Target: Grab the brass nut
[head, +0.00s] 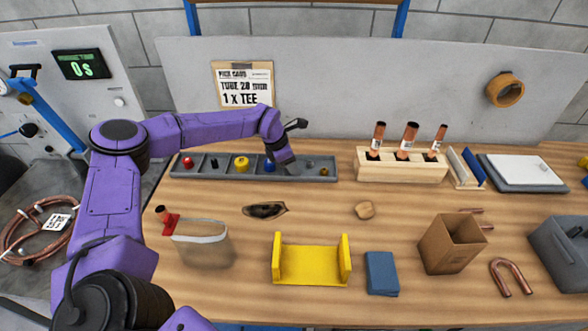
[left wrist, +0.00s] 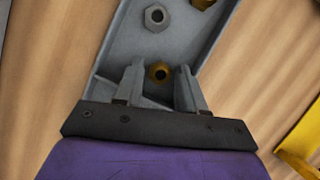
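A brass nut (left wrist: 160,72) with a dark hole lies in the grey tray (left wrist: 125,45), between the fingertips of my left gripper (left wrist: 160,80) in the left wrist view. The two fingers stand apart, with gaps to the nut. In the head view my left gripper (head: 286,165) reaches down over the right part of the tray (head: 215,173). It hides what lies beneath it there. A grey nut (left wrist: 156,17) and another brass-coloured nut (left wrist: 203,3), cut by the frame edge, lie farther along the tray. My right gripper does not show.
Red (head: 188,162), yellow (head: 241,163) and blue (head: 269,165) parts sit left of my gripper in the tray. A wooden rack (head: 400,168) with copper tubes stands to the right. A yellow bracket (head: 312,268) and cardboard box (head: 450,243) stand in front.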

